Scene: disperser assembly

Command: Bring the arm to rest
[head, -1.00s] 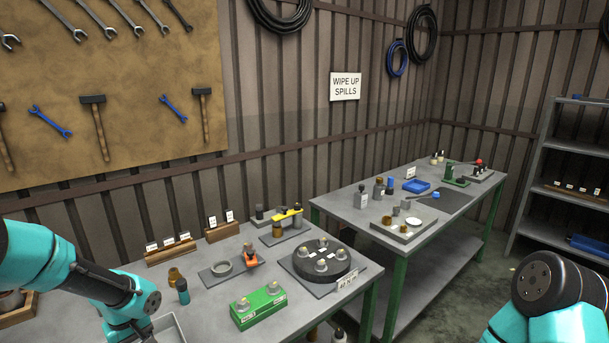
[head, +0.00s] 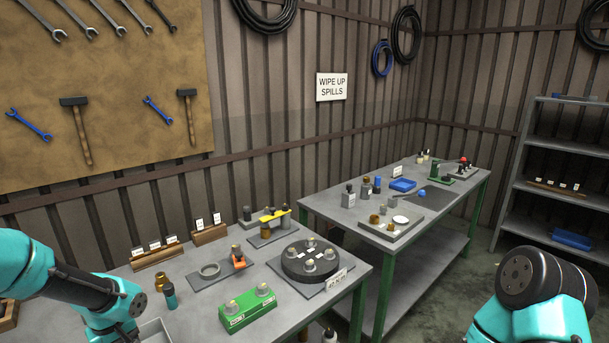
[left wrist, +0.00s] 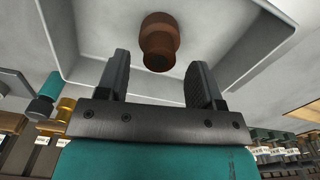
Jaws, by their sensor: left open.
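My left arm comes in from the left in the head view, and its gripper is hidden below the picture edge there. In the left wrist view my left gripper (left wrist: 158,85) is open and its fingers are apart. A brown stepped part (left wrist: 160,42) lies in a grey tray (left wrist: 90,55) beyond the fingertips; nothing is visibly held. The tray's edge (head: 157,331) shows at the bottom of the head view. My right arm shows at the lower right of the head view, with its gripper out of view.
A second bench (head: 340,208) and grey shelves (head: 560,150) stand to the right.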

